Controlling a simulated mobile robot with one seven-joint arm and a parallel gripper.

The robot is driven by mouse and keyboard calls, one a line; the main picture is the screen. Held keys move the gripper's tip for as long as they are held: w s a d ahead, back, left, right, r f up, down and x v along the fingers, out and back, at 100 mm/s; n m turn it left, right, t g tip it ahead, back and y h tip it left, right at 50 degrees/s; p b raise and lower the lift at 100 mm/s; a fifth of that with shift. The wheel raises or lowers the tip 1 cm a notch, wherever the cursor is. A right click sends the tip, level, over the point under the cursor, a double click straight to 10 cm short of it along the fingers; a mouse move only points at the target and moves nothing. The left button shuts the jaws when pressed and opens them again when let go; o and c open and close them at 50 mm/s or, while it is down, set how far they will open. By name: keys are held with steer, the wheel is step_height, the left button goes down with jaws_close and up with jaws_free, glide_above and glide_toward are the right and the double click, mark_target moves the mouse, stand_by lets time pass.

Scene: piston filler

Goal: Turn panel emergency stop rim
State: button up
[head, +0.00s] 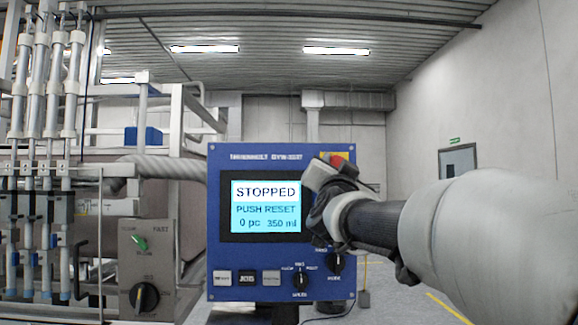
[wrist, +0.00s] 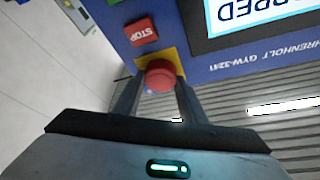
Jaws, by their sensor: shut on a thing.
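The panel emergency stop (wrist: 160,75) is a red round button on a yellow plate (wrist: 142,62), seen in the wrist view at the corner of the blue panel. My gripper (wrist: 160,88) has one finger on each side of the red rim and is shut on it. In the head view my gripper (head: 325,180) is at the panel's upper right corner. It hides most of the emergency stop there, and only some red and yellow shows. The panel screen (head: 266,207) reads STOPPED, PUSH RESET, 0 pc, 350 ml.
The blue panel (head: 222,258) carries several push buttons (head: 245,278) and black knobs (head: 299,283) below the screen. A red STOP button (wrist: 143,31) sits beside the yellow plate. A grey box (head: 146,250) with a green switch and filler cylinders stand at left. Open floor lies at right.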

stand_by(0.3)
steer(key=o, duration=1.1)
steer(key=shift+f, duration=0.1)
